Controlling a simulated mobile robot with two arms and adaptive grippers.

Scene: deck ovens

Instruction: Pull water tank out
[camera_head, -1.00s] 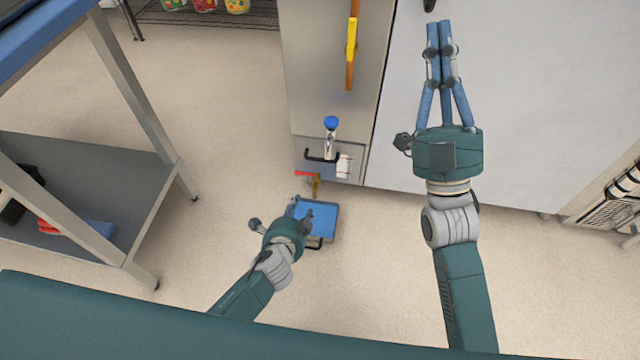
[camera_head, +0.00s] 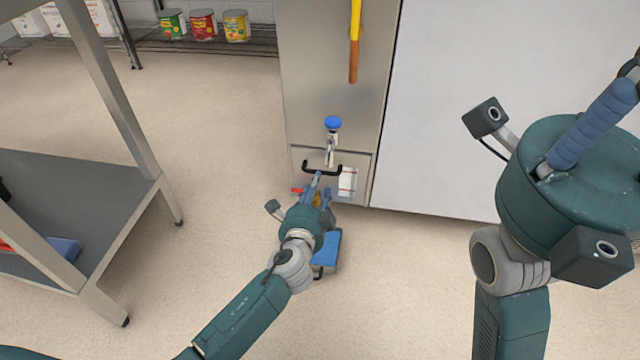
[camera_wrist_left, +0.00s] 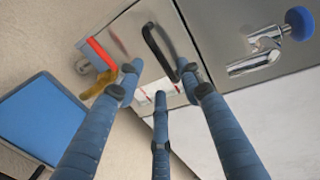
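A steel panel (camera_head: 298,168) with a black bar handle (camera_head: 322,167) is at the bottom of the steel unit. It may be the water tank's front; no readable label confirms this. The handle also shows in the left wrist view (camera_wrist_left: 158,52). My left gripper (camera_head: 318,184) is at the handle, and its fingers hide part of the panel. In the left wrist view the left gripper (camera_wrist_left: 160,80) has its fingers apart, with the handle just beyond and between the upper two. My right gripper (camera_head: 606,110) is raised at the right, partly out of view; its finger spread is unclear.
A blue-topped box (camera_head: 326,246) stands on the floor under my left gripper. A blue-knobbed tap (camera_head: 333,124) is above the handle. A red-handled valve (camera_wrist_left: 99,52) is beside the panel. A grey shelf table (camera_head: 85,200) stands left; open floor lies between.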

